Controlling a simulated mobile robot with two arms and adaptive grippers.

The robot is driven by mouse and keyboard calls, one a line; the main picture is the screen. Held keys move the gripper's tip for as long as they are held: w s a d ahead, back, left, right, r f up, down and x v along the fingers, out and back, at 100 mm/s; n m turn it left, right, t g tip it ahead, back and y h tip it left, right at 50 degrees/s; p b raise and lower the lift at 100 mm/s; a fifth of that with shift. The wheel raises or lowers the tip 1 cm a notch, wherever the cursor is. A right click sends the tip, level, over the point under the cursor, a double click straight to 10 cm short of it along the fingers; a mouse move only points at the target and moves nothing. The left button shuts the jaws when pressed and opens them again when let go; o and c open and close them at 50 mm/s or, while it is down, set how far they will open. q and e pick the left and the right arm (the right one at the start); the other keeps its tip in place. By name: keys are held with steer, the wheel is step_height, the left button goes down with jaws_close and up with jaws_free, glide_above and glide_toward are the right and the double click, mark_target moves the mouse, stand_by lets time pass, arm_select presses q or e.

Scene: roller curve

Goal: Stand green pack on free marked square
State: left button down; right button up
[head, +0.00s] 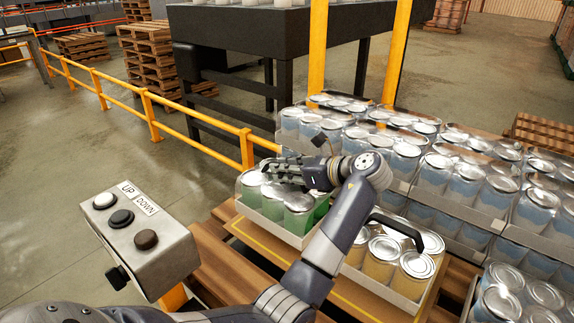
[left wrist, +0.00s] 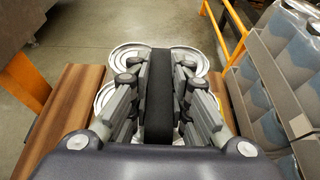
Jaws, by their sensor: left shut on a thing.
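The green pack (head: 270,209), a grey tray of silver-lidded green cans, stands upright at the centre of the head view. My left gripper (head: 284,170) is over its top, shut on its black handle (left wrist: 158,95), which shows between the fingers in the left wrist view. Can lids (left wrist: 127,57) show around the fingers. A yellow-edged marked area (head: 262,244) lies under the pack; I cannot tell whether the pack touches it. A yellow pack (head: 379,268) with a black handle stands close on the right. My right gripper is not in view.
Stacked trays of blue cans (head: 455,185) stand behind and to the right. A yellow post (head: 317,45) and a yellow rail (head: 150,115) are beyond. A grey control box (head: 140,235) is at the left. Bare wooden boards (head: 215,262) show left of the pack.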

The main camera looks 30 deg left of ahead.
mark_target(292, 184)
arm_select(q)
steer(key=shift+w+f, duration=0.1)
steer(key=shift+f, duration=1.95)
steer(key=c, duration=1.5)
jaws_free()
steer(key=shift+f, duration=0.2)
steer(key=shift+d, duration=0.1)
steer(key=v, duration=1.2)
steer(key=shift+r+b, duration=0.1)
steer(key=shift+b, duration=0.2)
